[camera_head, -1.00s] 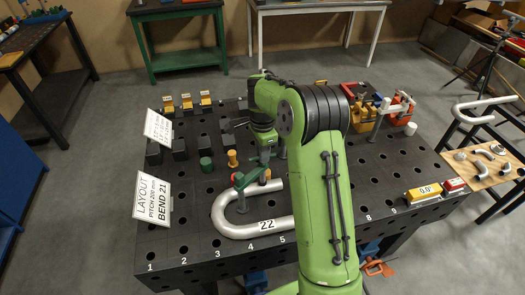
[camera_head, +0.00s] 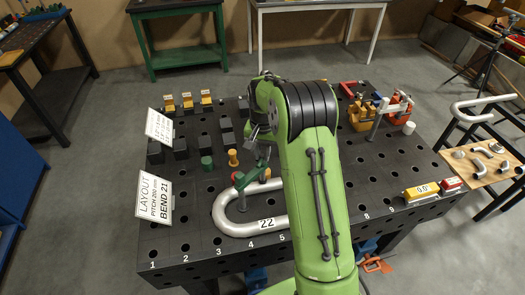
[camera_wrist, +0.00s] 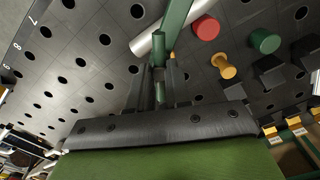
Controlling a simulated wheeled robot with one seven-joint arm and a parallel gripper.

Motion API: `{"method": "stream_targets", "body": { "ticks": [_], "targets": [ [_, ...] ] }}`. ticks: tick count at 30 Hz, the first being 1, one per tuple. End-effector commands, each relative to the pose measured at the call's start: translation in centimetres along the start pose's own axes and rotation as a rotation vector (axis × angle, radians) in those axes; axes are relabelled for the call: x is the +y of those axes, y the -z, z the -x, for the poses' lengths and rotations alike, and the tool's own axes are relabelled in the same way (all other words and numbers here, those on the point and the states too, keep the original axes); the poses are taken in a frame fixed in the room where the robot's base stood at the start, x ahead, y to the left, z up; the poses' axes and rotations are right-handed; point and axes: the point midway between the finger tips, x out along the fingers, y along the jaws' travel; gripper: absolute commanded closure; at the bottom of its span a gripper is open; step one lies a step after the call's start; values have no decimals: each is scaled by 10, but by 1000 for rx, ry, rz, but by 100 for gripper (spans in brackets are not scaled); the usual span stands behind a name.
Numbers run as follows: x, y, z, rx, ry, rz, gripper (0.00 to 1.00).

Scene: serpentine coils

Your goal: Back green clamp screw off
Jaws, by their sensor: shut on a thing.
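The green clamp (camera_head: 250,178) stands over the bent silver tube (camera_head: 226,219) tagged 22. In the wrist view the clamp's green bar (camera_wrist: 178,18) crosses above the silver tube (camera_wrist: 143,43). My gripper (camera_head: 262,152) is at the right end of the clamp, partly hidden by my own arm. In the wrist view my gripper (camera_wrist: 158,88) is shut on the green clamp screw (camera_wrist: 158,50), whose upper part shows between the fingers. The tip of the screw and its contact with the tube are hidden.
A red-topped peg (camera_wrist: 206,28) is near the screw. Black blocks (camera_head: 180,147) and layout cards (camera_head: 154,197) are further left. Orange clamps (camera_head: 362,115) stand at the back right.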

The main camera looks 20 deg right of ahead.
Motion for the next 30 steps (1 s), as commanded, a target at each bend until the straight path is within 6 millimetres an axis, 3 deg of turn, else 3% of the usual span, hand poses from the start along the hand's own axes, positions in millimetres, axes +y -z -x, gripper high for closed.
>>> {"method": "stream_targets", "body": {
  "ticks": [15, 30],
  "targets": [
    [-1, 1, 2, 5, 1, 402, 100],
    [-1, 1, 1, 6, 1, 525, 100]
  ]
}}
